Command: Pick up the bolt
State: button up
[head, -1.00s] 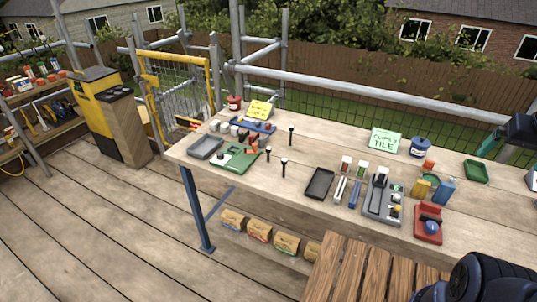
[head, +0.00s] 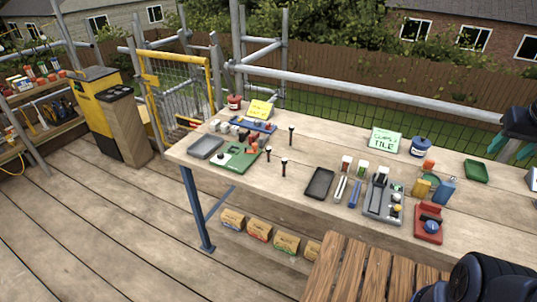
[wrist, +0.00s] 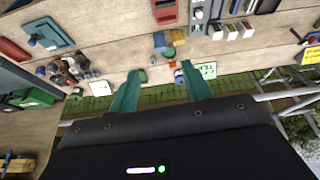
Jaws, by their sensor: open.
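Three dark, round-headed bolt-like pieces stand upright on the wooden workbench (head: 240,178) in the head view: one at the back (head: 291,134), one at the left (head: 268,154) and one at the front (head: 284,167). I cannot tell which is the task's bolt. My gripper (head: 509,153) is at the far right edge of the head view, above the bench's right end and far from these pieces. In the wrist view its two teal fingers are spread with nothing between them (wrist: 160,72). I cannot make out a bolt clearly in the wrist view.
A black tray (head: 319,183), a grey tray (head: 206,147) and a green board (head: 236,158) lie on the bench. A metal rail (head: 370,95) runs behind. Bare wood surrounds the upright pieces.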

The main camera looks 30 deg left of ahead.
jog(key=w+a+r+n+g, duration=0.1)
jog(key=w+a+n, duration=0.2)
jog(key=w+a, duration=0.45)
jog(key=w+a+r+n, duration=0.2)
jog(key=w+a, duration=0.4)
jog(key=w, duration=0.2)
jog(key=w+a+f+n+g, duration=0.15)
jog(key=w+a, duration=0.25)
jog(key=a, duration=0.4)
jog(key=w+a+f+n, duration=0.3)
jog(key=w+a, duration=0.1)
jog(key=a, duration=0.4)
jog(key=n+g, duration=0.2)
jog(key=n, duration=0.5)
send_near(269, 151)
jog(key=shift+w+a+f, duration=0.1)
jog(key=shift+w+f, duration=0.45)
jog(key=shift+w, duration=0.2)
jog(key=shift+s+a+f, duration=0.15)
jog(key=shift+a+f, duration=0.1)
jog(key=shift+f, duration=0.2)
notch_tip(269, 151, down, 10)
jog(key=shift+s+f, duration=0.15)
grip_shut()
